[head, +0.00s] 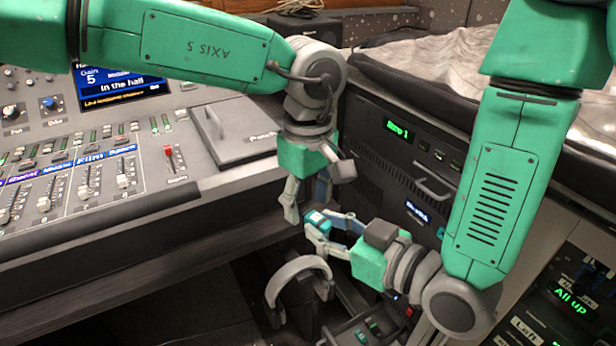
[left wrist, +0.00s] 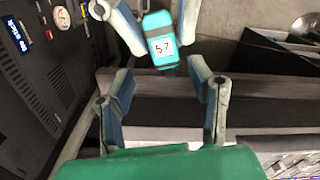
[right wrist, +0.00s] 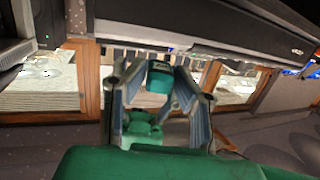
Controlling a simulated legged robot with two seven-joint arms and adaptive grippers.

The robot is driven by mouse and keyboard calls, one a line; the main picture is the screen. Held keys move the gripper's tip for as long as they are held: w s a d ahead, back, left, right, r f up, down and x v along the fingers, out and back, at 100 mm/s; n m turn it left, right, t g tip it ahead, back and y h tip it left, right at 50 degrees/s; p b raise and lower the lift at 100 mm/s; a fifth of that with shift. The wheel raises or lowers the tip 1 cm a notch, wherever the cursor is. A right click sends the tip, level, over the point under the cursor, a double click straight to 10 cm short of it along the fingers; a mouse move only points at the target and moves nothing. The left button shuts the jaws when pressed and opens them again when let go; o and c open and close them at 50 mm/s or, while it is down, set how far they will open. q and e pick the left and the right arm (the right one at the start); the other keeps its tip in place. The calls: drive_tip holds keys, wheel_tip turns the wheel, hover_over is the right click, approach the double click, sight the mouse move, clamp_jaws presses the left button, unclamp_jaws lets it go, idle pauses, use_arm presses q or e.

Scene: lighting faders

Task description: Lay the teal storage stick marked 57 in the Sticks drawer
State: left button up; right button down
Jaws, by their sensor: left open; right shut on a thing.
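The teal storage stick (left wrist: 162,48) shows its white 57 label in the left wrist view. My right gripper (head: 331,222) is shut on it, fingers pointing left in the head view. The stick (right wrist: 160,77) also shows between its fingertips in the right wrist view. My left gripper (left wrist: 162,76) is open, its fingers on either side just short of the stick's lower end; whether they touch it is unclear. In the head view it points down (head: 306,205). An open tray or drawer (head: 345,338) with teal pieces lies low below my right gripper; I cannot read a Sticks label.
Headphones (head: 298,283) hang just below the grippers. The mixing desk (head: 110,215) fills the left side. A dark rack with a handle (head: 434,188) stands behind my right gripper.

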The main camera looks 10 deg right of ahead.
use_arm(q)
drive_tip(key=shift+f, duration=0.65)
clamp_jaws()
use_arm(e)
drive_tip(key=c, duration=1.2)
unclamp_jaws()
drive_tip(key=shift+s+a, duration=0.1)
